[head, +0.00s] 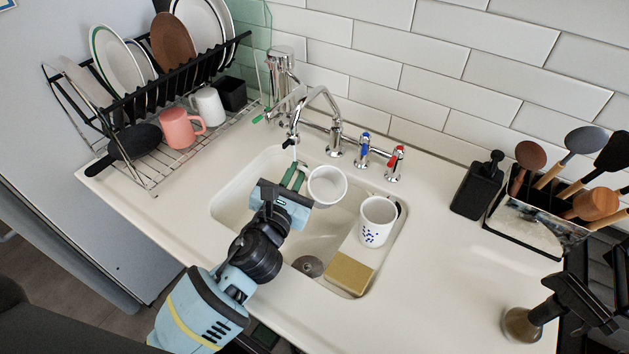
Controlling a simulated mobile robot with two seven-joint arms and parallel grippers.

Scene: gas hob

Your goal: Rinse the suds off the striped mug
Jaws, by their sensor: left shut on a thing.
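A plain-looking white mug (327,187) is over the sink, its open top facing up. Only its rim, inside and part of its outer wall show; I cannot make out stripes or suds. My left gripper (293,178), with green fingers, is shut at this mug's left side; the grip itself is partly hidden. The chrome tap (323,97) has its spout above and left of the mug, close to my fingers. A thin pale line below the spout may be water. A second white mug with blue spots (375,226) stands at the sink's right side. My right gripper is not in view.
The sink (233,200) has a drain (308,266) and a yellow sponge (349,275) at its front right. Blue (364,150) and red (394,163) tap handles stand behind. A dish rack (150,180) is left; a utensil holder (535,226) is right.

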